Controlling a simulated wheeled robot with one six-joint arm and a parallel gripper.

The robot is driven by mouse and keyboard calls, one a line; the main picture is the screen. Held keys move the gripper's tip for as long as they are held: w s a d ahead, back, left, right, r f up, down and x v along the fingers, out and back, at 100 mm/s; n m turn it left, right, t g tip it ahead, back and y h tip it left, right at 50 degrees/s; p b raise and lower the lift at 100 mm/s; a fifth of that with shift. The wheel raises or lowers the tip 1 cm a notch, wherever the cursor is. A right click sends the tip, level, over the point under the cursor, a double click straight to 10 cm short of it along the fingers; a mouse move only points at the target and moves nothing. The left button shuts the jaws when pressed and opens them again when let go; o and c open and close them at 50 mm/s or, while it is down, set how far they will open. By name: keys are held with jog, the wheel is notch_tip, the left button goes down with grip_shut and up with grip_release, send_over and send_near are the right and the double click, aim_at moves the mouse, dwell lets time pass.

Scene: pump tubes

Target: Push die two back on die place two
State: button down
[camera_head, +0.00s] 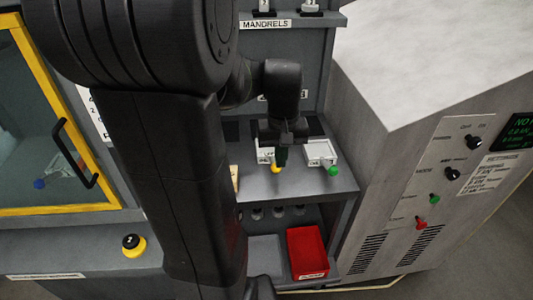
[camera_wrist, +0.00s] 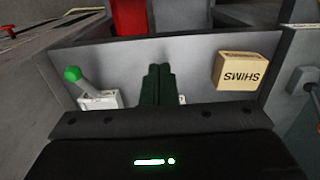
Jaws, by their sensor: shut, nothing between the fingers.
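Two white die blocks sit on a grey shelf (camera_head: 305,185) in the head view. The left die (camera_head: 264,156) has a yellow knob (camera_head: 275,169); the right die (camera_head: 321,150) has a green knob (camera_head: 334,171). I cannot read which is die two. My gripper (camera_head: 282,158) is shut and empty, pointing down at the left die, just by its yellow knob; contact cannot be told. In the wrist view my fingers (camera_wrist: 159,69) hide most of that die, with a white sliver (camera_wrist: 182,99) beside them. The green knob (camera_wrist: 72,74) stands left of them.
A red bin (camera_head: 307,252) stands below the shelf. A grey machine cabinet (camera_head: 420,130) bounds the right side. My arm covers the left part of the shelf.

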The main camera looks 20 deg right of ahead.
jog(key=f, duration=0.3)
jog(key=w+f, duration=0.1)
jog(key=f, duration=0.2)
jog(key=w+f, duration=0.1)
jog(key=f, duration=0.2)
jog(key=shift+w+d+f+p, duration=0.15)
jog(key=shift+d+f+p, duration=0.15)
jog(key=shift+f, duration=0.05)
jog(key=shift+w+d, duration=0.15)
jog(key=shift+w, duration=0.5)
jog(key=p, duration=0.2)
send_near(271, 151)
notch_tip(271, 151, down, 5)
jog(key=shift+f, duration=0.1)
jog(key=shift+s, duration=0.15)
